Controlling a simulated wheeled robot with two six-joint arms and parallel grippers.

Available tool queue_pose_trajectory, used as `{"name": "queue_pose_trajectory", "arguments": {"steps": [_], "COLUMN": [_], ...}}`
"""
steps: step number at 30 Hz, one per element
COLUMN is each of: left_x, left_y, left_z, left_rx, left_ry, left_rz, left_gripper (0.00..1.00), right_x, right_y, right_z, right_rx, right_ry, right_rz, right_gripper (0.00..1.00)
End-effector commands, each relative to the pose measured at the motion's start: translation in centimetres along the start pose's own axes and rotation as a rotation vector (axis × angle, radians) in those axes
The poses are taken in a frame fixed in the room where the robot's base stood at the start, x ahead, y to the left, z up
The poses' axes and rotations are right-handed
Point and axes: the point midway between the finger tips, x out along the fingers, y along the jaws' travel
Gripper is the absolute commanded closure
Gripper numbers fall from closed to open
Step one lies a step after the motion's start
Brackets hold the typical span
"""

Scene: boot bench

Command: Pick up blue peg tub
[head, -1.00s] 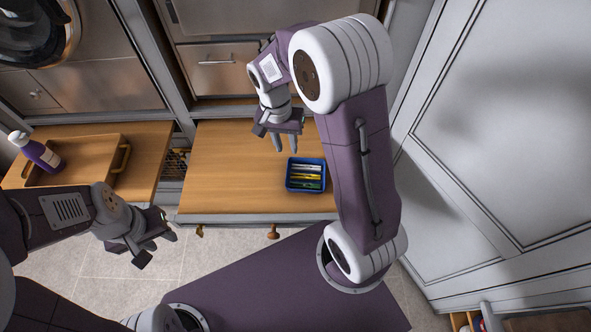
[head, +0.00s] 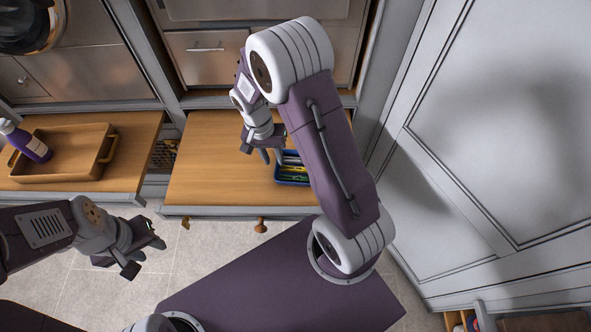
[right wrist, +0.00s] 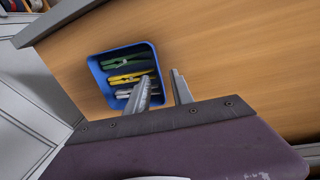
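The blue peg tub (head: 290,183) is a small open box on the wooden bench top, partly hidden by my right arm in the head view. In the right wrist view the tub (right wrist: 97,72) holds green, yellow and pale pegs. My right gripper (head: 272,157) is beside the tub's left side in the head view. In the right wrist view its fingers (right wrist: 161,91) are apart with nothing between them; one overlaps the tub's corner, and I cannot tell whether it touches. My left gripper (head: 146,256) is open and empty, in front of the bench and away from the tub.
A wooden tray (head: 62,173) with a purple bottle (head: 30,145) stands on the left bench section. The bench top (head: 210,165) left of the tub is clear. A white panelled door (head: 500,130) stands at the right.

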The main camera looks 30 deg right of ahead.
Motion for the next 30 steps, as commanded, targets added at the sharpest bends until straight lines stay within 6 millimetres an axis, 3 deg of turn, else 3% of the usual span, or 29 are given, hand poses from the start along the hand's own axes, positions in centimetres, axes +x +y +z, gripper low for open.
{"name": "queue_pose_trajectory", "arguments": {"steps": [1,4,12,15,30], "left_x": [0.4,0.6,0.5,0.5,0.5], "left_y": [0.0,0.0,0.0,0.0,0.0], "left_z": [0.0,0.1,0.1,0.1,0.1], "left_rx": [0.000,0.000,0.000,0.000,0.000], "left_ry": [0.000,0.000,0.000,0.000,0.000], "left_rz": [0.000,0.000,0.000,0.000,0.000], "left_gripper": [0.64,0.64,0.64,0.64,0.64], "right_x": [1.2,2.5,2.9,2.9,2.9], "right_y": [0.1,0.1,0.0,0.0,0.0], "right_z": [0.0,0.0,-0.1,-0.1,-0.1], "right_rx": [0.000,-0.001,0.000,0.000,0.000], "right_ry": [-0.004,-0.001,0.000,0.000,0.000], "right_rz": [0.003,0.001,0.000,0.000,0.000], "right_gripper": [0.72,0.72,0.72,1.00,1.00]}}
